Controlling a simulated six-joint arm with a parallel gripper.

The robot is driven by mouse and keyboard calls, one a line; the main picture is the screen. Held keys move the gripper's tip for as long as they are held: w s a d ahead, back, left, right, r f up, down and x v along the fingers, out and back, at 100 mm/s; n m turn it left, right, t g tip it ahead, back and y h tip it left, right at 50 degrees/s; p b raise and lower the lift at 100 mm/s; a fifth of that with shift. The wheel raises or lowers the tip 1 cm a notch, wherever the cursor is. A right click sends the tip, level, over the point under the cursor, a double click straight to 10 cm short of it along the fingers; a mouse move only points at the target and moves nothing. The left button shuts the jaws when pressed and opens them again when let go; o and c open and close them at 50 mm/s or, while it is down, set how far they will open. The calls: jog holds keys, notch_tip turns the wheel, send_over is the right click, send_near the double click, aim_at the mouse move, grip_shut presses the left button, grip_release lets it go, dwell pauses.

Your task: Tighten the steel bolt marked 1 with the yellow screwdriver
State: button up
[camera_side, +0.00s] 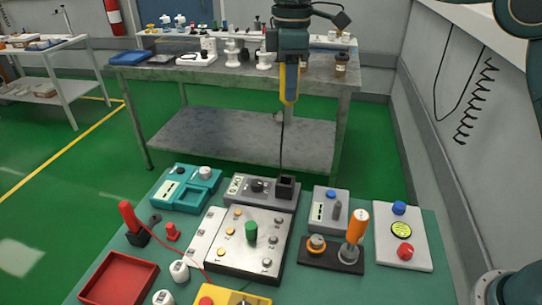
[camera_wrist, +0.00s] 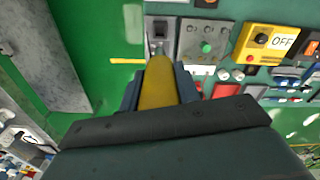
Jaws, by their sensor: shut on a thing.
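My gripper (camera_side: 290,62) is shut on the yellow screwdriver (camera_side: 290,84) and holds it upright, with its thin dark shaft pointing down. In the wrist view the yellow handle (camera_wrist: 158,88) sits between the fingers. The shaft's lower end is at or just above the black square socket (camera_side: 286,187) on a grey block; I cannot tell whether it is inside. A steel plate (camera_side: 247,262) in front of this block carries brass-coloured bolts on its left and steel bolts (camera_side: 277,221) on its right, around a green knob (camera_side: 251,232). The number marks are too small to read.
An orange-handled tool (camera_side: 357,226) stands upright on a black base right of the plate. A teal device (camera_side: 186,187), a red tray (camera_side: 119,279) and a white panel with buttons (camera_side: 402,250) surround the plate. A grey workbench (camera_side: 215,76) stands behind.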

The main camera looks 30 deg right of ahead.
jog(key=s+a+f+n, duration=0.9)
jog(key=s+a+f, duration=0.3)
jog(key=s+a, duration=0.2)
jog(key=shift+s+f, duration=0.2)
jog(key=shift+s, duration=0.05)
jog(key=shift+f, duration=0.15)
jog(key=shift+f, duration=3.15)
jog(key=shift+d+f, duration=0.1)
jog(key=shift+f, duration=0.2)
dwell(0.5)
jog(key=shift+r, duration=0.15)
jog(key=shift+r, duration=2.95)
